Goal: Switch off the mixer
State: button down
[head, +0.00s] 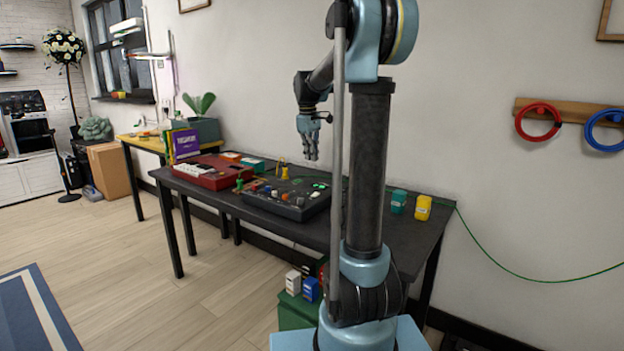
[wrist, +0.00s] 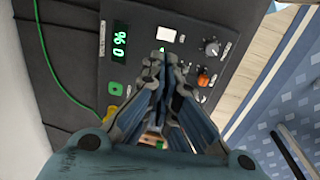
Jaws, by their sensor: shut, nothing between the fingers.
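A black console with knobs, which I take to be the mixer (head: 288,205), lies on the dark table. My gripper (head: 311,157) is shut and empty above the console. In the wrist view its fingertips (wrist: 165,62) cover the middle of the panel, and I see no clear contact.
A red device (head: 200,172) with white keys sits left of the console. Teal (head: 398,201) and yellow (head: 422,208) containers stand at the table's right. A green cable (head: 520,275) hangs along the wall. Floor in front of the table (head: 185,275) is open at left.

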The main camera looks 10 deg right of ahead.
aim_at(313, 194)
jog(key=f, duration=0.9)
jog(key=w+d+f, duration=0.1)
jog(key=f, duration=0.3)
jog(key=shift+w+d+f, duration=0.1)
jog(key=shift+f, duration=0.2)
